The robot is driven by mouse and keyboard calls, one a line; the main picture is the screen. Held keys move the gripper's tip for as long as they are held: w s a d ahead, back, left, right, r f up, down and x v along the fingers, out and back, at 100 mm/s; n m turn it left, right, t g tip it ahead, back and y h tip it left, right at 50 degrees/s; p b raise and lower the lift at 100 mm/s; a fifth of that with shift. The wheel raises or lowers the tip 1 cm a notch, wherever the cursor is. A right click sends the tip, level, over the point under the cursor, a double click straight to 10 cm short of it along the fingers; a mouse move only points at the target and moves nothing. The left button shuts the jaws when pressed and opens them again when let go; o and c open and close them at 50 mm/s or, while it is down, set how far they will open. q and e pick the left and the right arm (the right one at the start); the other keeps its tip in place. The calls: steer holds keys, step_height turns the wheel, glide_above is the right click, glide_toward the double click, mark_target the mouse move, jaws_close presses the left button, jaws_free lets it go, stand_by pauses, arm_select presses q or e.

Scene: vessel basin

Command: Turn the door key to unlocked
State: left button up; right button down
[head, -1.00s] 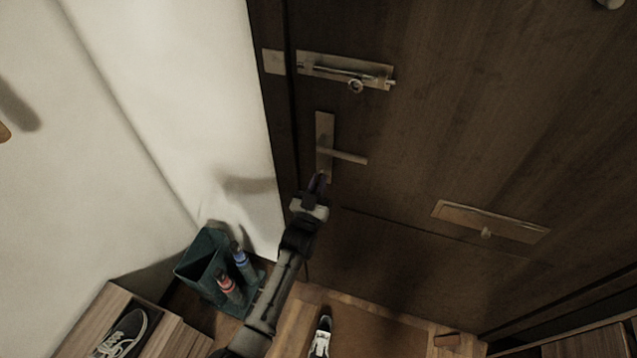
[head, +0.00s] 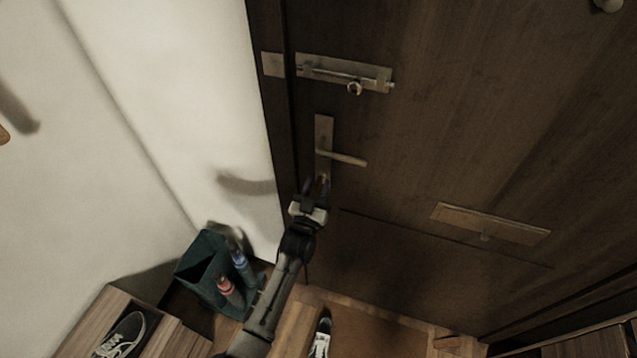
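The dark wooden door (head: 430,130) fills the right of the head view. Its lever handle (head: 345,158) points to the right from a tall metal plate (head: 324,132). A small brass-coloured bit, seemingly the door key (head: 323,177), shows at the lower end of the plate. My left gripper (head: 317,186) is at the key, with its fingers apart and the key seen between or just beyond their tips. I cannot tell whether they touch it, nor the key's exact angle. My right gripper is not in view.
A slide bolt (head: 345,72) sits above the handle and a mail slot plate (head: 490,222) lower right. A teal umbrella stand (head: 200,268) with umbrellas stands by the white wall. Shoes and a wooden shoe cabinet (head: 90,318) are at lower left.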

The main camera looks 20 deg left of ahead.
arm_select(q)
steer(key=v, duration=1.3)
steer(key=shift+s, duration=0.1)
